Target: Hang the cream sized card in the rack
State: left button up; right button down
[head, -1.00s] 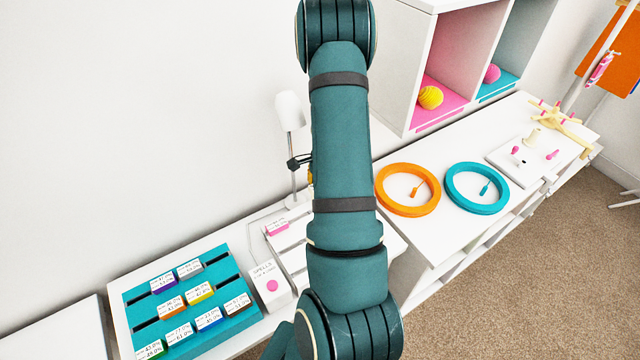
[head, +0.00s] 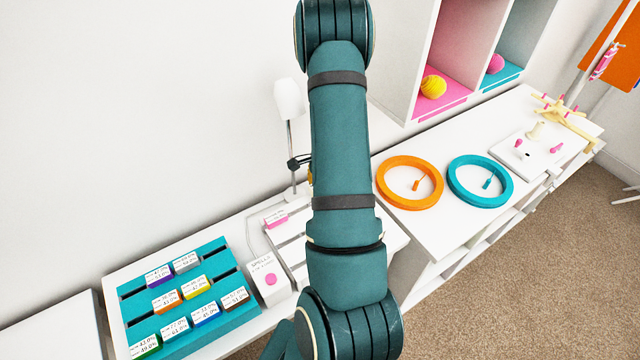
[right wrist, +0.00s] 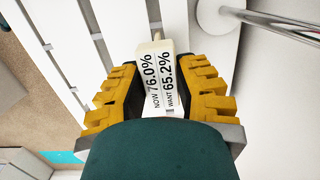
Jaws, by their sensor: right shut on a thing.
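My right gripper (right wrist: 160,105) is shut on a white card block with a cream edge (right wrist: 165,75). The card's label reads NOW 76.0% and WANT 65.2%. In the right wrist view, a white slotted rack (right wrist: 85,25) lies beyond and to the left of the card. In the head view this white rack (head: 297,243) is partly hidden behind my arm, with a pink-edged card (head: 276,219) at its back left. My arm hides the right gripper and the held card there. I cannot tell whether the card touches the rack. My left gripper is not in view.
A teal slotted board (head: 222,257) holds several labelled cards at the left. A white box with a pink dot (head: 266,283) stands between it and the white rack. A lamp (head: 289,100) stands behind the rack. Orange (head: 410,202) and teal (head: 480,200) rings lie to the right.

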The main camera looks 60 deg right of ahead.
jog(key=shift+f+b, duration=1.5)
jog(key=shift+f, duration=0.5)
jog(key=c, duration=0.7)
grip_release()
jog(key=shift+r, duration=0.15)
jog(key=r, duration=0.7)
jog(key=d+r, duration=0.1)
jog(key=r, duration=0.2)
jog(key=shift+s+r, duration=0.3)
jog(key=shift+r, duration=0.1)
jog(key=shift+s+d+r, duration=0.1)
jog(key=shift+r, duration=0.4)
